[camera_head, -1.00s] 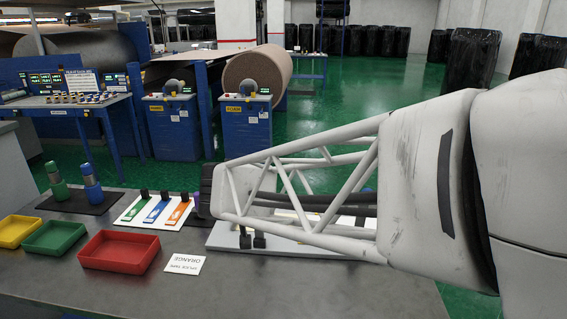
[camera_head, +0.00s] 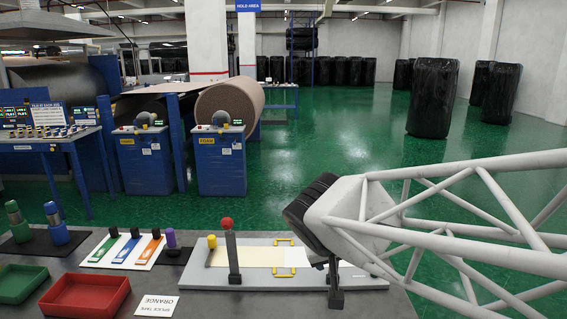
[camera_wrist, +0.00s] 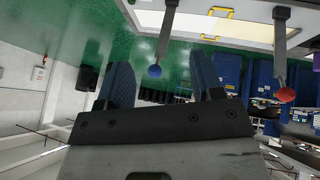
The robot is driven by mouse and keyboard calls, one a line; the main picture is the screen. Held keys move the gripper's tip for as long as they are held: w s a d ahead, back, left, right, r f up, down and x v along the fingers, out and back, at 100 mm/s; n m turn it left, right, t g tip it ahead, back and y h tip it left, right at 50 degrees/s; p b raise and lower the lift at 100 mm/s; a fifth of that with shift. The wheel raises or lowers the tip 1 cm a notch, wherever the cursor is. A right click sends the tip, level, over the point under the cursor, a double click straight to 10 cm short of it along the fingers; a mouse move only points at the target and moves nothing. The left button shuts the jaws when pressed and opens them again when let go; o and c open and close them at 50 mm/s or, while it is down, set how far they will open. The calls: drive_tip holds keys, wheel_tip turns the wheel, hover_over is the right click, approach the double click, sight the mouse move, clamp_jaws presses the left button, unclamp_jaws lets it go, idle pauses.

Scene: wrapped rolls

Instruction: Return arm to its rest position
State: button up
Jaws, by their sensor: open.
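My white truss arm (camera_head: 440,215) reaches in from the right. My gripper (camera_head: 308,210), dark and ribbed, is at its end, over the right part of the grey board (camera_head: 210,278). In the wrist view my gripper (camera_wrist: 162,78) has its two dark fingers well apart, with nothing held between them. A blue knob on a lever (camera_wrist: 155,70) shows in the gap, beyond the fingers. In the head view that lever's dark post (camera_head: 335,287) shows below my gripper, its top hidden. I cannot tell if they touch.
A red-knobbed lever (camera_head: 233,255) stands on the board. Blue machines stand behind.

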drive_tip(key=s+d+f+g+y, duration=0.1)
drive_tip(key=s+d, duration=0.3)
drive_tip(key=s, duration=0.4)
drive_tip(key=s+d+f+m+g+y, duration=0.1)
drive_tip(key=s+d, duration=0.3)
drive_tip(key=s, duration=0.4)
drive_tip(key=shift+d+f+g+y, duration=0.15)
drive_tip(key=shift+f+g+y, duration=0.35)
drive_tip(key=shift+g, duration=0.3)
